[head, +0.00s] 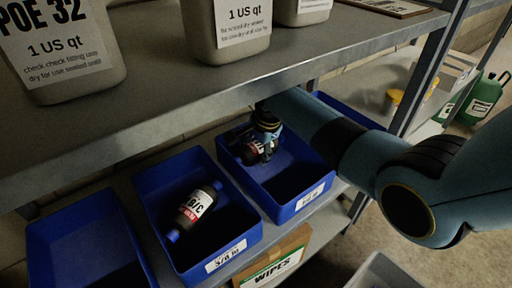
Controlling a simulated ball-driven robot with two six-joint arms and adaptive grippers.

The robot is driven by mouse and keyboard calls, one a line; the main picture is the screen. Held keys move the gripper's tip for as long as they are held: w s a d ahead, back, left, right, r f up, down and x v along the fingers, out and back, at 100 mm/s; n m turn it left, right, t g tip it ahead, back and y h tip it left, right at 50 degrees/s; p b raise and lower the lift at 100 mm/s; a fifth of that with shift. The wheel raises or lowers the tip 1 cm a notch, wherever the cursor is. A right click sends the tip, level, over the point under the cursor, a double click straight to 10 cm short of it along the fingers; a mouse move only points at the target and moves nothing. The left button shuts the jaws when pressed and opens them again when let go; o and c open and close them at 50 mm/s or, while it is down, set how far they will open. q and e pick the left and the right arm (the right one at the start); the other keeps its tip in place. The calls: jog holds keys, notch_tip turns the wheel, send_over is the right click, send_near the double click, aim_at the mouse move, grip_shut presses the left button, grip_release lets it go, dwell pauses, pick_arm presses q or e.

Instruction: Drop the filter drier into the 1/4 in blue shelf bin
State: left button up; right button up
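A filter drier (253,153), a dark cylinder with a red and white label, is at the rear of the right-hand blue bin (290,211). The bin's front label (310,196) is too small to read surely. My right gripper (268,154) reaches in from the right under the upper shelf. Its fingers are around the right part of this drier, over the bin's inside. The gripper hides part of the drier, and I cannot tell whether the drier touches the bin floor. My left gripper is not in view.
The neighbouring blue bin (188,262), labelled 3/8, holds another drier (195,210). An empty-looking blue bin (75,225) stands at the left. The upper shelf edge (200,105) runs close above the bins and carries oil jugs (228,30). A wipes box (275,262) sits below.

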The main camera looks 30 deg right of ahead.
aim_at(256, 143)
jog(key=o, duration=0.4)
jog(key=shift+r, duration=0.35)
jog(key=p+v, duration=0.2)
jog(key=v, duration=0.3)
jog(key=shift+w+r+p, duration=0.2)
jog(key=shift+p, duration=0.2)
jog(key=shift+s+r+p, duration=0.2)
jog(key=shift+s, duration=0.25)
jog(key=shift+s+r+p, duration=0.2)
jog(key=shift+s, duration=0.25)
jog(key=s, duration=0.3)
jog(key=s+d+p, duration=0.1)
jog(key=s, duration=0.3)
jog(key=s+p, duration=0.1)
jog(key=s, duration=0.2)
jog(key=shift+s+d+f, duration=0.25)
jog(key=shift+f, duration=0.05)
